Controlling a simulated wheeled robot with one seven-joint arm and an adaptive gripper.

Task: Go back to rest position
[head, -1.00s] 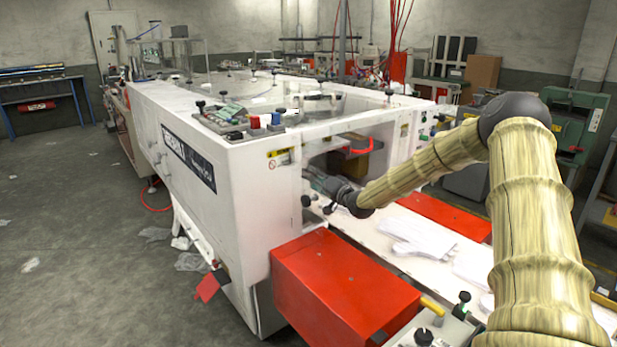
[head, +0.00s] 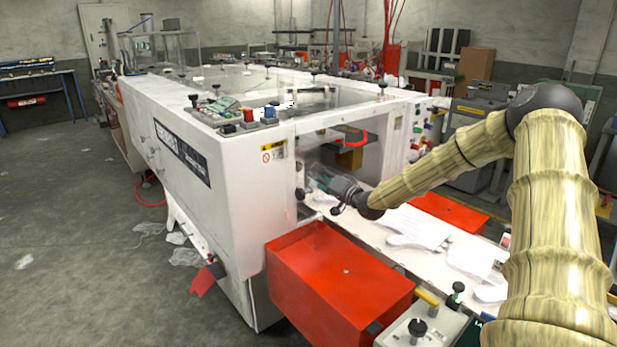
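My arm, in a ribbed tan cover, reaches from the right edge of the head view to the left. My gripper (head: 318,176) is at its far end, at the mouth of the large white machine (head: 235,190). It is small and partly blurred against the dark opening. I cannot make out its fingers or whether it holds anything. It is above the left side of the white conveyor bed (head: 388,258).
A red box (head: 335,285) stands in front of the opening, with a second red cover (head: 450,212) behind the bed. White sheets (head: 425,226) lie on the bed. A knobbed control panel (head: 420,330) is at the front. Open floor (head: 75,240) lies at left.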

